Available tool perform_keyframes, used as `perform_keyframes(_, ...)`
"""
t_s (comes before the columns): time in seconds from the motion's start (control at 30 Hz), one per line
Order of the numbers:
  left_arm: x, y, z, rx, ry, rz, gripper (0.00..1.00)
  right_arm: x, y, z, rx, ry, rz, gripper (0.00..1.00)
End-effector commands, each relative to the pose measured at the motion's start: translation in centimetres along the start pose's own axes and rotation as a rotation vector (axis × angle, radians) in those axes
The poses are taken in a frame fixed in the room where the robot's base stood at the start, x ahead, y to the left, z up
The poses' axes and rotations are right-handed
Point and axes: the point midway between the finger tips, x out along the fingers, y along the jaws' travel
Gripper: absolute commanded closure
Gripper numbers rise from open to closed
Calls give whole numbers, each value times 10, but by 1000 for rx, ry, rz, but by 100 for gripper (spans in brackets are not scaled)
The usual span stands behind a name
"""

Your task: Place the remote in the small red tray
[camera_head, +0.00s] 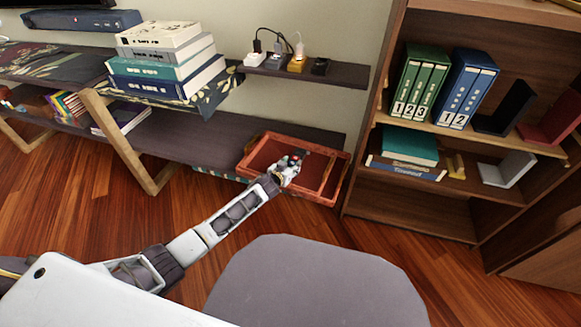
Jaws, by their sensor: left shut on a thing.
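The small red tray (262,154) sits on the low dark shelf by the wall, tilted in the picture, with a raised rim. My left gripper (293,161) reaches in from the lower left and is over the tray's middle and front edge. It is shut on a small dark thing, which I take to be the remote (298,154). Most of the remote is hidden by the fingers, and I cannot tell whether it touches the tray floor. My right gripper is not in view.
A dark wall shelf (340,73) with chargers and plugs hangs above the tray. A bookcase (385,165) with binders stands close on the right. Stacked books (165,60) stand to the left. A grey rounded seat (315,285) fills the lower middle. Wooden floor is open at left.

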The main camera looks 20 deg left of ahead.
Motion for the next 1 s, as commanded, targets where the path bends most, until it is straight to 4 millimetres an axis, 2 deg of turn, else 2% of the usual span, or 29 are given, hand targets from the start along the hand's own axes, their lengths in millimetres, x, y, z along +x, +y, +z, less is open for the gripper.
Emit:
perform_keyframes(0.47,2,0,5,-1,0,0,82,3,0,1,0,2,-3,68)
perform_keyframes(0.5,2,0,6,-1,-2,0,52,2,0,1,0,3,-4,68)
perform_keyframes(0.63,2,0,6,0,-2,0,35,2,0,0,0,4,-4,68)
perform_keyframes(0.67,2,0,6,0,-2,0,33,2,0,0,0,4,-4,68)
perform_keyframes(1.0,2,0,5,0,0,0,33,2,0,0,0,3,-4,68)
